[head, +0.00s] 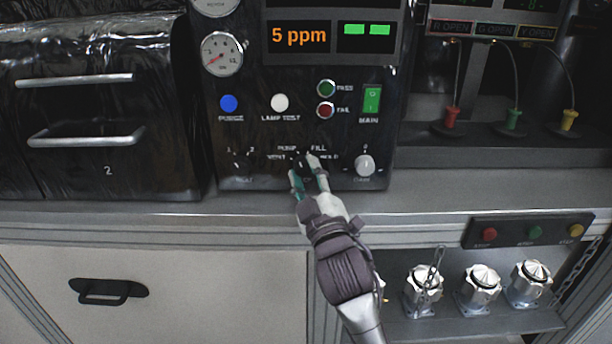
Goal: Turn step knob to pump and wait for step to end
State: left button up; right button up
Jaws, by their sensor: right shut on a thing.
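The step knob (304,170) is a dark knob low on the black control panel (240,120), mostly hidden by my gripper. Labels VENT, PUMP, FILL and HOLD stand around it. Which label its pointer faces cannot be told. My right gripper (307,172) reaches up from below, with its fingers on both sides of the knob, shut on it. The display (300,36) above reads 5 ppm, with two green bars lit beside it. My left gripper is not in view.
Blue and white buttons, green and red lamps and a green MAIN switch (372,99) sit above. A grey ledge (150,218) runs below the panel.

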jog(key=shift+f, duration=0.15)
jog(key=o, duration=1.1)
jog(key=shift+o, duration=0.2)
jog(key=v, duration=1.2)
